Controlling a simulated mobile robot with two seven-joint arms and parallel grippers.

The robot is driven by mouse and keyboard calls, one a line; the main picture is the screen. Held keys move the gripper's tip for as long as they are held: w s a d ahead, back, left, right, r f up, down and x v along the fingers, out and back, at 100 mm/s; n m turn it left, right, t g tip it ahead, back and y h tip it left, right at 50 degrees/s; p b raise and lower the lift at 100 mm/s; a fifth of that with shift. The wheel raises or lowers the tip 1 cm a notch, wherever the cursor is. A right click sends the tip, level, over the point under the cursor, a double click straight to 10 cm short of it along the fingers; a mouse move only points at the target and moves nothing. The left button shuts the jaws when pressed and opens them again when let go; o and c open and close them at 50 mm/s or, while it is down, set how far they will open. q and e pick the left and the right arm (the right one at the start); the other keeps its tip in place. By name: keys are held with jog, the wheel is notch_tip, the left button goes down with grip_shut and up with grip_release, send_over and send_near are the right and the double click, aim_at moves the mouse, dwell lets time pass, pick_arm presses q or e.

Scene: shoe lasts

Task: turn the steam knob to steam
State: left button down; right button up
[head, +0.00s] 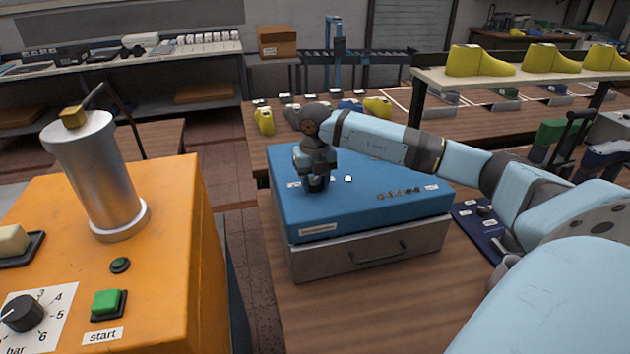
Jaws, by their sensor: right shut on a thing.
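My right gripper (318,184) points down over the left part of the sloping blue top of a box (375,208). It is shut on the small dark steam knob, which its fingers almost wholly hide. I cannot tell which way the knob points. A small white label (293,185) lies just left of the fingers, and its print is too small to read. A small white round part (347,179) sits just right of them. My left gripper is not in view.
The box has a grey drawer front with a handle (377,253). An orange machine (165,240) with a metal cylinder (100,175), a dial (22,313) and a green start button (107,302) stands at left. Yellow lasts (478,61) stand on a shelf behind. Bare wood tabletop lies in front.

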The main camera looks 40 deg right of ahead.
aim_at(315, 182)
jog(key=shift+m, duration=0.5)
jog(key=o, duration=0.9)
jog(key=shift+r, duration=0.1)
notch_tip(315, 182, up, 14)
jog(key=shift+f+b, duration=0.15)
jog(key=shift+b, duration=0.55)
jog(key=shift+f, duration=0.1)
